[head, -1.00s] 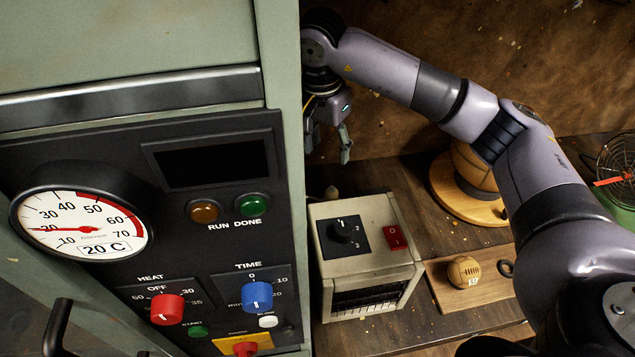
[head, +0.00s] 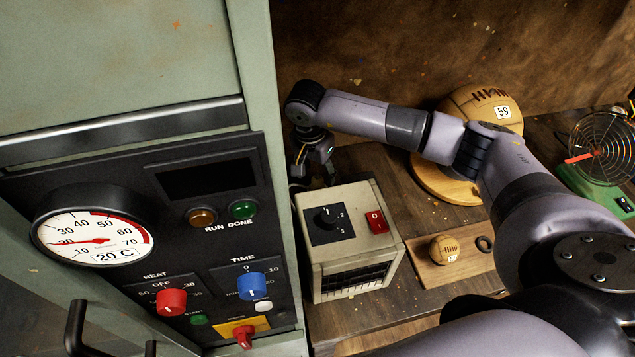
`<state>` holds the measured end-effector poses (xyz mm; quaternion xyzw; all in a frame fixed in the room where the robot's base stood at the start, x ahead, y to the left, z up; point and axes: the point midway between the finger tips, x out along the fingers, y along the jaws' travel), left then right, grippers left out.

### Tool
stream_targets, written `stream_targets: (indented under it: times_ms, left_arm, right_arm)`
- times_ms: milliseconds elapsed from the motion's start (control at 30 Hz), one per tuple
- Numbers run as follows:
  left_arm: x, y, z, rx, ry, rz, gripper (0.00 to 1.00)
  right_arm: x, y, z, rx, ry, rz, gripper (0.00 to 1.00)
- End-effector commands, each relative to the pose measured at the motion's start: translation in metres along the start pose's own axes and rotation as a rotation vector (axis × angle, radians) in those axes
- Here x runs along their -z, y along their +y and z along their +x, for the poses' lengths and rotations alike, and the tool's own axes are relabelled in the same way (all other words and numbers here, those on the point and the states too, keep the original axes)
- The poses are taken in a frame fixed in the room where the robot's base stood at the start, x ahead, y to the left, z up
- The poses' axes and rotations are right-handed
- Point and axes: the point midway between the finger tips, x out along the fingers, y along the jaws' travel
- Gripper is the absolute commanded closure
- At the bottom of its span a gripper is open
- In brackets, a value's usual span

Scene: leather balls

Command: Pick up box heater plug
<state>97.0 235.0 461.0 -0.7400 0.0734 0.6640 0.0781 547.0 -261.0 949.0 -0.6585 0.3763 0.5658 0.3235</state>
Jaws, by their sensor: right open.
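The box heater (head: 384,216) is a cream metal box with a black dial, a red switch and a dark front grille, standing on the wooden bench beside the green cabinet. My right gripper (head: 315,178) points down just behind the heater's back edge, close to the cabinet wall. It is open, and its fingertips are partly hidden low behind the heater. I cannot make out the heater plug; the gripper and the heater cover that spot. My left gripper is not in view.
The green cabinet with its gauge (head: 92,240) and control panel closes off the left side. A small leather ball (head: 444,249) and a dark ring (head: 485,244) lie on a wooden board. A larger ball (head: 480,104) rests on a round stand; a wire-guard fan (head: 603,148) stands far right.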

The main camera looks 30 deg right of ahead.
Motion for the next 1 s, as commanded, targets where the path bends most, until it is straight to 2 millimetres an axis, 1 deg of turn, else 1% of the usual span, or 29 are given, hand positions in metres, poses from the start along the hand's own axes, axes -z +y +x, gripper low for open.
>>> stream_targets:
  times_ms: [33,100,200,267,367,533,1000]
  left_arm:
    - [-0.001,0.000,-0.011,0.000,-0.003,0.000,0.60]
    - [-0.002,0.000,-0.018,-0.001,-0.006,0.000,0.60]
    - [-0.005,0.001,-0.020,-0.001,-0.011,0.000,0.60]
    - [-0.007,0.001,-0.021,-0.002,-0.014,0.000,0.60]
    - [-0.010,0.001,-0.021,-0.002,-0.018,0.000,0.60]
    - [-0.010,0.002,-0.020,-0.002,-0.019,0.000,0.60]
    - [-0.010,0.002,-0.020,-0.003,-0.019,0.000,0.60]
  right_arm:
    - [-0.001,0.002,0.004,-0.006,-0.004,0.001,0.47]
    - [-0.002,0.002,0.015,-0.006,-0.004,0.001,0.47]
    - [-0.002,0.001,0.031,-0.004,-0.003,0.001,0.47]
    - [-0.002,0.001,0.036,-0.003,-0.003,0.001,0.47]
    - [-0.002,0.000,0.040,-0.001,-0.001,0.000,0.47]
    - [-0.002,0.000,0.041,-0.001,-0.001,0.000,0.47]
    - [-0.001,0.000,0.040,-0.001,-0.001,0.001,0.78]
